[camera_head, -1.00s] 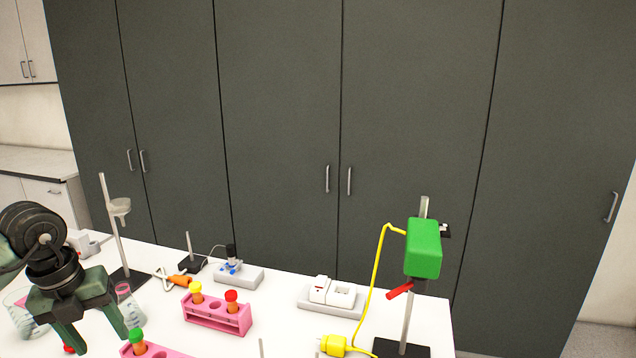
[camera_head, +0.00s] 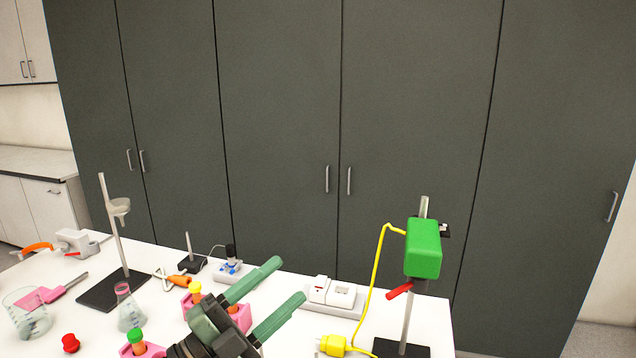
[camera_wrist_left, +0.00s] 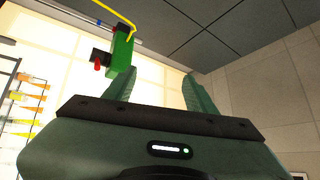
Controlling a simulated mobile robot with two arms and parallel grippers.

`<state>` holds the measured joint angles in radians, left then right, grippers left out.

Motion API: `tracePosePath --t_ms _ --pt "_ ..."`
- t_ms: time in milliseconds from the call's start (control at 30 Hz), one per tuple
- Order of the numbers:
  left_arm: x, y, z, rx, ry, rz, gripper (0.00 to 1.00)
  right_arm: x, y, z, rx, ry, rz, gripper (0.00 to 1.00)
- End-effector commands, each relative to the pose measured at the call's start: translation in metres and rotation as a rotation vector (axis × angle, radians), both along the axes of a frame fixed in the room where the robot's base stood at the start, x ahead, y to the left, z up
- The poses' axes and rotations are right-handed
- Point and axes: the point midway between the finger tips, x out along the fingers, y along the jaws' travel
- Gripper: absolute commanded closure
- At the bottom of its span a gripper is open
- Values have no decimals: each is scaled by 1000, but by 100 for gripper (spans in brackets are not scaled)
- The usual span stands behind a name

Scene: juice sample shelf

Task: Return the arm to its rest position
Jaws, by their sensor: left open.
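My left gripper (camera_head: 280,295) is open and empty in the head view. Its two green fingers point up and to the right, over the table's front middle. It covers part of a pink rack (camera_head: 241,318) holding a yellow-capped tube (camera_head: 195,289). In the left wrist view my left gripper (camera_wrist_left: 158,90) has its fingers spread with nothing between them. That view looks up toward the ceiling and windows. My right gripper is not in view.
A stand with a green box (camera_head: 423,248) and yellow cable is right of the gripper. A second pink rack with a green-capped tube (camera_head: 135,340), a flask (camera_head: 129,310), a beaker (camera_head: 28,315) and a red cap (camera_head: 70,343) are at left. Tall dark cabinets (camera_head: 280,120) stand behind.

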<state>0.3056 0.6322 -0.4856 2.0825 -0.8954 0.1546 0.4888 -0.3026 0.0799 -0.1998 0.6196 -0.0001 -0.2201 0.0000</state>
Motion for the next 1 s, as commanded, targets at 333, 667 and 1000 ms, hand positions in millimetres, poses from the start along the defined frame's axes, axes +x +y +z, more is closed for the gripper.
tracePosePath --t_ms 333,667,1000 --pt "2 129 -143 -497 726 673 44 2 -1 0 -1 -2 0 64" --pt "-134 160 -306 -481 1456 1024 44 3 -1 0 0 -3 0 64" --pt "-256 144 -357 -357 1908 1104 44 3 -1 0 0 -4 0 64"
